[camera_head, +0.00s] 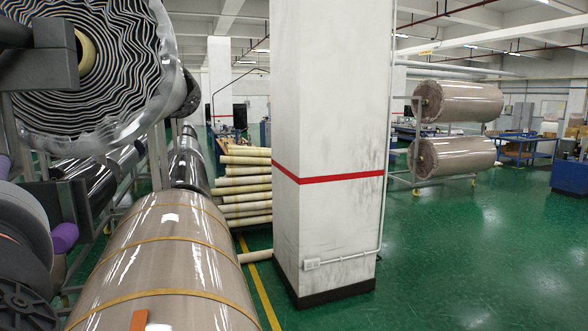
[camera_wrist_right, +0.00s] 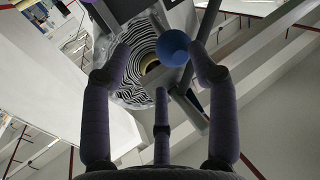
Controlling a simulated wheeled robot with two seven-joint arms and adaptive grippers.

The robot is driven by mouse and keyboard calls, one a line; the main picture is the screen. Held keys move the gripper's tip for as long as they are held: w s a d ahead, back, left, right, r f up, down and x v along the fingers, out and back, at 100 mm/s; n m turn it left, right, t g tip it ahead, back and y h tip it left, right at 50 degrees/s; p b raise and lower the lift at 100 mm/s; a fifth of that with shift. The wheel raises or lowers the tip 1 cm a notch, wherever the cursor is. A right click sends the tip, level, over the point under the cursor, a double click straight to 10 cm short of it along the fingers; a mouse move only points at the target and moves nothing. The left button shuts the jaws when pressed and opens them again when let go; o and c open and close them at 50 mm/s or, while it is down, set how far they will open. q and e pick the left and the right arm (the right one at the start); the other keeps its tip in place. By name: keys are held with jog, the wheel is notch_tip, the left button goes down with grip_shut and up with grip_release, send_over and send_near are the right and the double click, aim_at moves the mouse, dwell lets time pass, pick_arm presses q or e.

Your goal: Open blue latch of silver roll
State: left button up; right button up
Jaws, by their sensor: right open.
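In the head view, a silver-wrapped roll (camera_head: 85,75) with black and white layers on its end hangs at the upper left. The same layered end shows in the right wrist view (camera_wrist_right: 133,94), beyond my right gripper (camera_wrist_right: 160,57). A round blue knob (camera_wrist_right: 172,47), seemingly the blue latch, shows in front of that end beside a grey bar. My right gripper is open and empty. The knob appears between its fingertips, nearer the right one; I cannot tell whether they touch. The blue latch is not visible in the head view. My left gripper is not in view.
A strapped beige roll (camera_head: 160,260) lies below. A purple knob (camera_head: 64,237) is at the left. A white pillar (camera_head: 328,140) with a red stripe stands in the middle. Two wrapped rolls on a rack (camera_head: 455,155) are at the right. Green floor (camera_head: 470,260) there is open.

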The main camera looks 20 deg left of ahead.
jog(key=shift+v, duration=2)
